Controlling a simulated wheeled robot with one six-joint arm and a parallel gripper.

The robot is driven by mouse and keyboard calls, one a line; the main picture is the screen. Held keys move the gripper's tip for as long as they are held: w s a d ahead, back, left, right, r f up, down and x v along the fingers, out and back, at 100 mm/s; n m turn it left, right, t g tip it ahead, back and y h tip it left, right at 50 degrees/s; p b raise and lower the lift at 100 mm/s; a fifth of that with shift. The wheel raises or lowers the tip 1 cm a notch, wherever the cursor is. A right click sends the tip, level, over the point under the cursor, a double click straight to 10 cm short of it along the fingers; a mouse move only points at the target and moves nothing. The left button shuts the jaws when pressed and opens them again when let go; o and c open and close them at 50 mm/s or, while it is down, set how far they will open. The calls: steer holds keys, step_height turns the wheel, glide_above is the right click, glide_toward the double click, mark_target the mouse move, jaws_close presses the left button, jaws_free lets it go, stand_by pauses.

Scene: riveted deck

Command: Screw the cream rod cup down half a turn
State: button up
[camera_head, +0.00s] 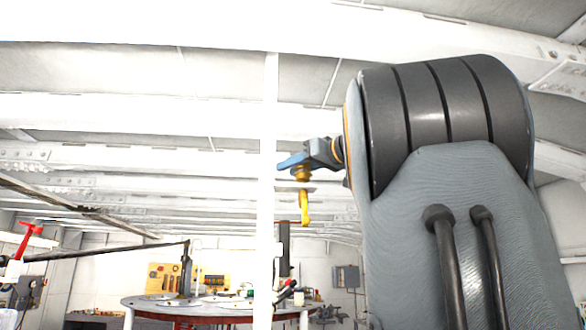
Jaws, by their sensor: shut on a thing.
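My gripper (304,207) shows small and partly against the light, on the blue and grey wrist left of my big arm link. It points down, with a yellow part hanging below the wrist. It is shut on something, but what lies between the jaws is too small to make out. I cannot pick out the cream rod cup; it may be hidden or lost against the pale background. A dark upright post (284,250) stands just below and left of the gripper in the picture; I cannot tell whether they touch.
A round table (140,303) with small items stands lower left. A dark stand with a long arm (186,265) rises from it. A red and white object (25,240) is at the left edge. A white pillar (265,200) runs beside my gripper. My arm fills the right side.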

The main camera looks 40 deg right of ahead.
mark_target(304, 169)
steer(key=shift+h+b, duration=0.3)
steer(key=shift+h, duration=0.1)
